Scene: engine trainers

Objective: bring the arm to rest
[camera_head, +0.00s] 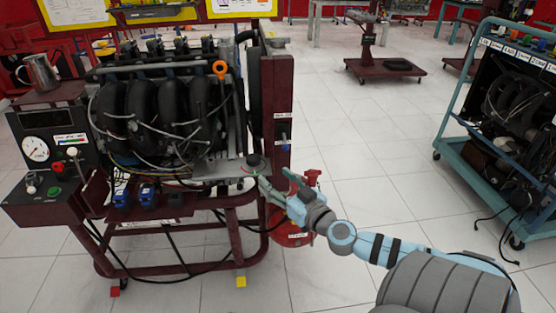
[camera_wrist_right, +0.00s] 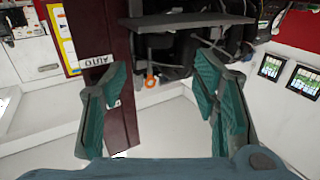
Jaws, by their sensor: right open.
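My right arm (camera_head: 375,248) reaches in from the lower right, bent toward the engine trainer (camera_head: 175,115). Its gripper (camera_head: 277,187) is in front of the trainer's lower right corner, near a round black part (camera_head: 257,163); I cannot tell if they touch. In the right wrist view the gripper (camera_wrist_right: 162,80) has its two green-padded fingers wide apart with nothing held between them. My left gripper is out of view.
The trainer's dark red frame (camera_head: 180,264) stands at left, with a gauge panel (camera_head: 40,150) and a metal jug (camera_head: 40,72). A red object (camera_head: 292,238) is behind the gripper. A teal cart (camera_head: 480,165) stands at right. White floor (camera_head: 375,150) between them is open.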

